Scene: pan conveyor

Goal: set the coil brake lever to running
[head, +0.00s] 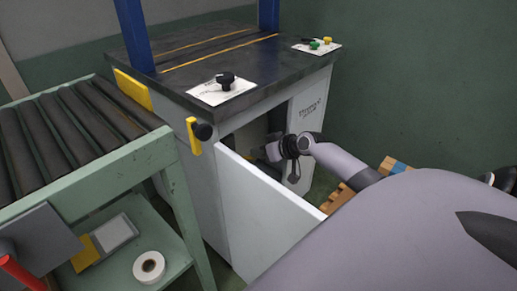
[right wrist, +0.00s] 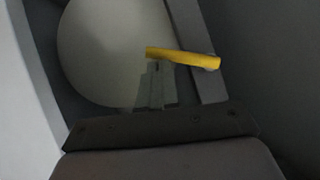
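A yellow lever (right wrist: 185,58), which looks like the coil brake lever, lies almost level in front of a large pale round disc (right wrist: 105,50) in the right wrist view. My right gripper (head: 262,152) reaches into the open cabinet of the strapping machine (head: 192,165) in the head view. Its pale fingers (right wrist: 155,85) appear close together, with their tips at the left end of the lever. I cannot tell whether they grip it, touch it or only overlap it. My left gripper is not in view.
The white cabinet door (head: 262,210) stands open below my right arm. A yellow bracket with a black knob (head: 202,131) sticks out at the machine's corner. A green roller conveyor (head: 95,190) adjoins on the left, with a white tape roll (head: 149,267) on its shelf.

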